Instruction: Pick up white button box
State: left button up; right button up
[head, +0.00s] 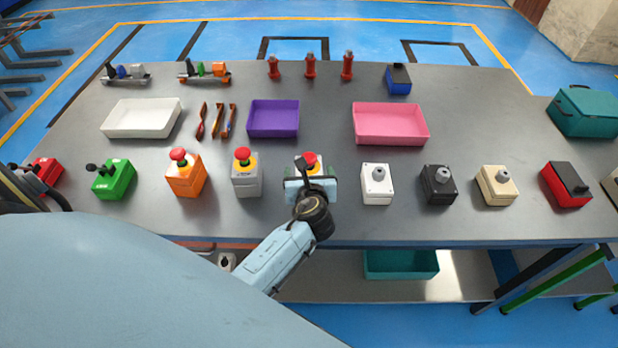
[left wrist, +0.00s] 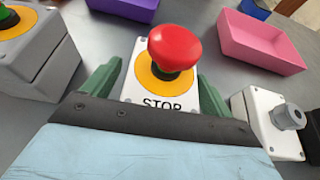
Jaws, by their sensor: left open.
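A white button box with a red mushroom button (head: 310,159) on a yellow disc stands upright on the grey table, largely hidden behind my left gripper (head: 311,184) in the head view. In the left wrist view the white button box (left wrist: 161,78) shows its red button and the word STOP. My left gripper (left wrist: 155,88) is open, with one green finger on each side of the box. I cannot tell if the fingers touch it. My right gripper is not in view.
A grey button box (head: 246,177) stands left of it and a white box with a grey knob (head: 377,184) right of it, close to one finger. Purple (head: 273,119) and pink (head: 390,125) trays lie behind. The table's front edge is near.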

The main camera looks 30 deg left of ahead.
aim_at(309, 157)
pick_arm(q)
jog(key=shift+c, duration=0.3)
jog(key=c, duration=1.1)
notch_tip(309, 157, up, 9)
jog(key=p, duration=0.3)
jog(key=shift+r, duration=0.1)
jog(key=shift+c, duration=0.2)
jog(key=shift+r, duration=0.45)
jog(key=shift+r, duration=0.1)
